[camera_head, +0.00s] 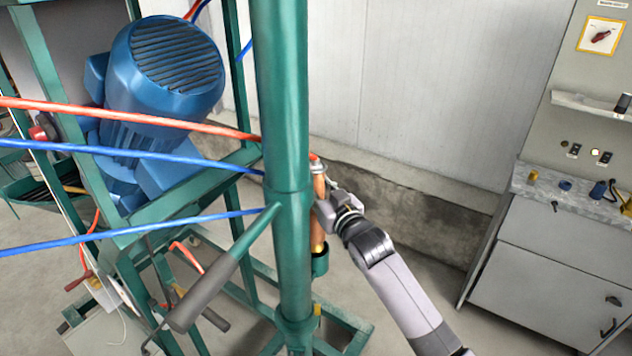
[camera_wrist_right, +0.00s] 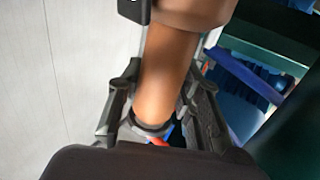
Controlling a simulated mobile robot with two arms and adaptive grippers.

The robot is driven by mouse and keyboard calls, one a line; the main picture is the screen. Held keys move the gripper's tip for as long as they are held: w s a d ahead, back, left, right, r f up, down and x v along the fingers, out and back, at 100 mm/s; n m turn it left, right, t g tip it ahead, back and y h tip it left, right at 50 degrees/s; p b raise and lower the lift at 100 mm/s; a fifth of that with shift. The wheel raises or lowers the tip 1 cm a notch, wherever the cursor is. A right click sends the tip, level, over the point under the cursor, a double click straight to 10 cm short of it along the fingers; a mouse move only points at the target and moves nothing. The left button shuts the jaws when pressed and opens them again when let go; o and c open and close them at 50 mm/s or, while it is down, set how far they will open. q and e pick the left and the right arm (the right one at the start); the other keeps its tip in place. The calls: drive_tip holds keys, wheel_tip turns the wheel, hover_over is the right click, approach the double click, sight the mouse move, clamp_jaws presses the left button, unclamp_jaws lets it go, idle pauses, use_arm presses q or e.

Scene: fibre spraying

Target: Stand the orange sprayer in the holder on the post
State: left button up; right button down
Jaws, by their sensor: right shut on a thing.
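The orange sprayer (camera_head: 318,236) is upright beside the green post (camera_head: 285,150), partly hidden by my right gripper and the post. My right gripper (camera_head: 322,208) is shut on the sprayer. In the right wrist view the sprayer (camera_wrist_right: 168,80) runs between the gripper's fingers (camera_wrist_right: 160,95). The holder (camera_head: 320,264), a small dark green cup on the post, is directly below the sprayer. The sprayer's lower end is at the holder's rim; I cannot tell how far inside it is. My left gripper is not in view.
Red (camera_head: 130,115) and blue hoses (camera_head: 130,154) run across to the post from the left. A lever with a grey handle (camera_head: 203,293) sticks out from the post. A blue motor (camera_head: 165,75) stands behind. A grey cabinet (camera_head: 550,260) is at right, with open floor before it.

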drive_tip(key=shift+f+b, duration=1.75)
drive_tip(key=shift+f, duration=1.5)
drive_tip(key=c, duration=1.1)
unclamp_jaws()
drive_tip(key=shift+o, duration=0.2)
drive_tip(key=shift+f, duration=0.15)
